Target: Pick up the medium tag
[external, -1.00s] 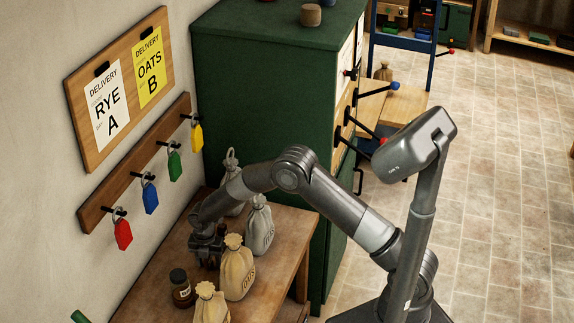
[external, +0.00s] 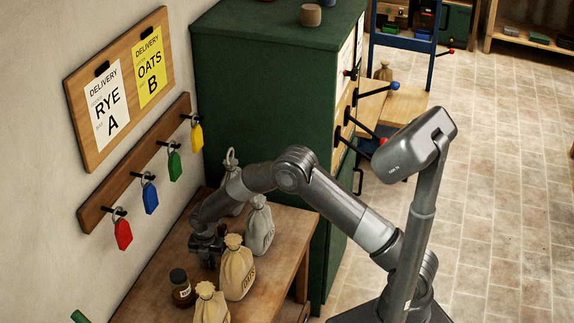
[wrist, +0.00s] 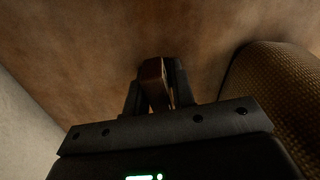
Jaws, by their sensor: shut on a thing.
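My gripper (external: 207,250) is low over the wooden table, between the wall and the sacks. In the wrist view, my gripper (wrist: 158,88) is shut on a small brown tag (wrist: 154,86), which stands edge-on between the dark fingers. Its face and any marking on it are hidden, so its size cannot be read. The fingertips are close to the brown tabletop. In the external view the tag is hidden by my gripper. No other tag shows on the table.
A tan sack (external: 237,268) stands close on the right, and its woven side (wrist: 275,95) fills the wrist view's right. Another tan sack (external: 211,304), a dark jar (external: 182,289) and grey sacks (external: 259,228) stand around. The wall and green cabinet (external: 265,100) bound the table (external: 290,225).

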